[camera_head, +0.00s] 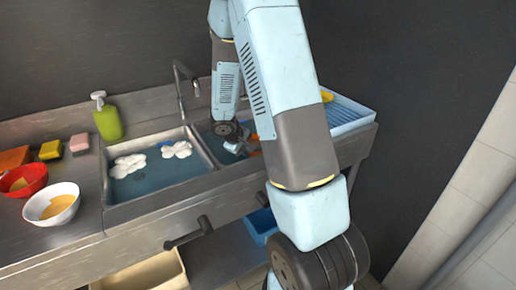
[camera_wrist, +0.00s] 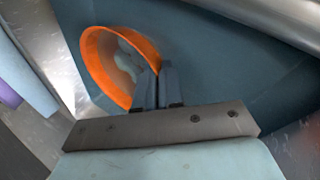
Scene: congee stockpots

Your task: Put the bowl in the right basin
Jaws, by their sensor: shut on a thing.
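The orange-rimmed bowl (camera_wrist: 93,62) is tilted in the wrist view, with a pale smear inside. My gripper (camera_wrist: 158,84) is shut on its near right rim. In the head view my gripper (camera_head: 238,146) is low over the right basin (camera_head: 211,143), beside the divider; only a sliver of orange shows there, and my arm hides the rest. The wrist view shows the blue basin interior (camera_wrist: 215,60) around and behind the bowl. Whether the bowl touches the basin floor or water, I cannot tell.
The left basin (camera_head: 150,184) holds water and foam. A red bowl (camera_head: 28,177), a white bowl (camera_head: 62,213), sponges (camera_head: 50,150) and a green soap bottle (camera_head: 106,120) stand on the left counter. A tap (camera_head: 181,88) rises behind the basins. A blue rack (camera_head: 347,112) stands right.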

